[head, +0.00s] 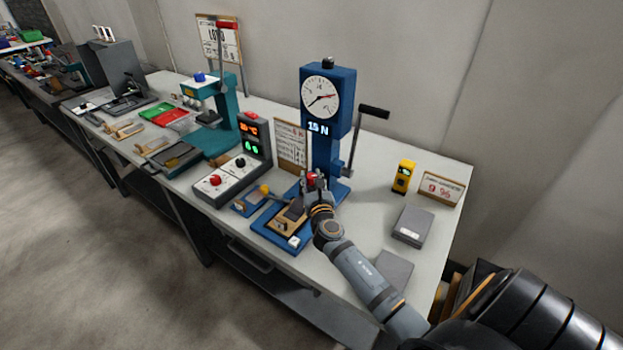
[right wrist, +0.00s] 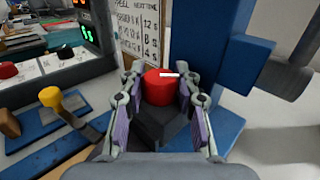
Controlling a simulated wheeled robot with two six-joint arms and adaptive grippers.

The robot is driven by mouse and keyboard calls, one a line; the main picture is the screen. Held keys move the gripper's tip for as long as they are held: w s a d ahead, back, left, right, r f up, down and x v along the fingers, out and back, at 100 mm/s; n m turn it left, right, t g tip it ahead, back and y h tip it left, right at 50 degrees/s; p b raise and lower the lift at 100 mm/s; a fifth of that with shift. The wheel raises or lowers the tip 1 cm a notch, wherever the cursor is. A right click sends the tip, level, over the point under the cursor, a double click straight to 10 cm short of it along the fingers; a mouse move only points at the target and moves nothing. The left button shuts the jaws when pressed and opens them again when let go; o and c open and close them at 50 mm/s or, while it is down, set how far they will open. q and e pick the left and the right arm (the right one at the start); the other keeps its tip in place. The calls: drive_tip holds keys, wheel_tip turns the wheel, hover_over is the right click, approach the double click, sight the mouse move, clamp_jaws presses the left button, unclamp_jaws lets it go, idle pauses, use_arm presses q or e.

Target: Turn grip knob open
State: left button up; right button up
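The grip knob is red with a white mark and sits on a dark block between my right gripper's fingers in the right wrist view (right wrist: 157,88). In the head view the knob (head: 311,179) shows at the foot of the blue force tester (head: 328,110), whose dial display reads 15 N. My right gripper (right wrist: 161,82) has one finger on each side of the knob, with what looks like a narrow gap at each side. It also shows from behind in the head view (head: 316,184), where it partly hides the knob's mount. My left gripper is in neither view.
A black crank handle (head: 374,112) sticks out right of the tester. A grey control box (head: 240,165) with red and black knobs and a yellow-knobbed lever (head: 265,190) stand left. A yellow device (head: 403,177) and grey box (head: 413,227) stand right.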

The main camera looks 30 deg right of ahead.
drive_tip(key=c, duration=0.4)
